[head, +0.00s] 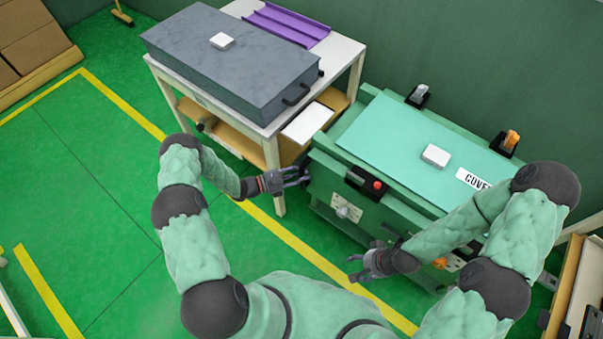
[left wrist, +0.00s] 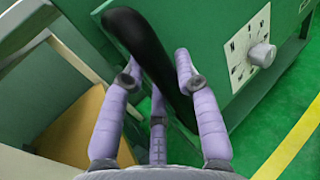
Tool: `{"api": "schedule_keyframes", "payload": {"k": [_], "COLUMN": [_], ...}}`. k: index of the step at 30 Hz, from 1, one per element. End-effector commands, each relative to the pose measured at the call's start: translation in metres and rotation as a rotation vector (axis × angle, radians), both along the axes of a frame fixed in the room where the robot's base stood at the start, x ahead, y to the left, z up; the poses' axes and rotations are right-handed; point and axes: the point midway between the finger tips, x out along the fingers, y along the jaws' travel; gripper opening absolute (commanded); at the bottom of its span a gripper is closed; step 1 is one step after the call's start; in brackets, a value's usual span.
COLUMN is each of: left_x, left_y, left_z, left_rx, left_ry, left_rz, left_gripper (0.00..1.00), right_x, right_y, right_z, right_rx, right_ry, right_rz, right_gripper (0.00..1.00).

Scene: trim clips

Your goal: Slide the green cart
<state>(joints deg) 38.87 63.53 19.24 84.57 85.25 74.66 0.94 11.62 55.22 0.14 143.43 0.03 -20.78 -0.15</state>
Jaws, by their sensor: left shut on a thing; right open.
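The green cart (head: 345,155) stands at the right of the head view, with a lighter green top bearing a white label and a small white block. My left gripper (head: 303,177) is at the cart's left end, shut on a black handle. In the left wrist view the black handle (left wrist: 140,40) runs between the fingers of my left gripper (left wrist: 160,85). A white dial (left wrist: 262,55) on the cart's green side shows beside it. My right gripper (head: 358,268) is open and empty, in front of the cart's front face, apart from it.
A white-topped table (head: 340,52) with a grey case (head: 225,65) and a purple tray (head: 285,25) stands left of the cart, close to its end. A green wall rises behind. Green floor with yellow lines (head: 125,105) lies open at the left.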

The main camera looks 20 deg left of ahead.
Motion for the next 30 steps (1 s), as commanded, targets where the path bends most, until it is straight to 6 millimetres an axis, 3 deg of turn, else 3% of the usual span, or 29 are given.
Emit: {"api": "schedule_keyframes", "payload": {"k": [5, 6, 9, 20, 30], "left_x": [0.004, 0.004, 0.004, 0.001, -0.029], "left_y": [0.006, 0.006, 0.006, 0.006, 0.048], "left_z": [0.001, 0.001, 0.001, 0.001, 0.0], "left_rx": [0.007, 0.007, 0.007, 0.004, 0.006], "left_ry": [-0.004, -0.004, -0.004, -0.002, -0.001], "left_rz": [0.011, 0.012, 0.012, 0.007, 0.012], "left_gripper": [0.0, 0.34, 0.56, 0.56, 0.56], "right_x": [0.0, 0.0, 0.0, 0.0, 0.0], "right_y": [0.0, 0.0, 0.0, 0.0, 0.0], "right_z": [0.0, 0.0, 0.0, 0.0, 0.0], "right_rx": [0.0, 0.0, 0.0, 0.0, 0.0], "right_ry": [0.0, 0.0, 0.0, 0.0, 0.0], "right_rz": [0.0, 0.0, 0.0, 0.0, 0.0], "right_gripper": [0.64, 0.64, 0.64, 0.64, 0.64]}}
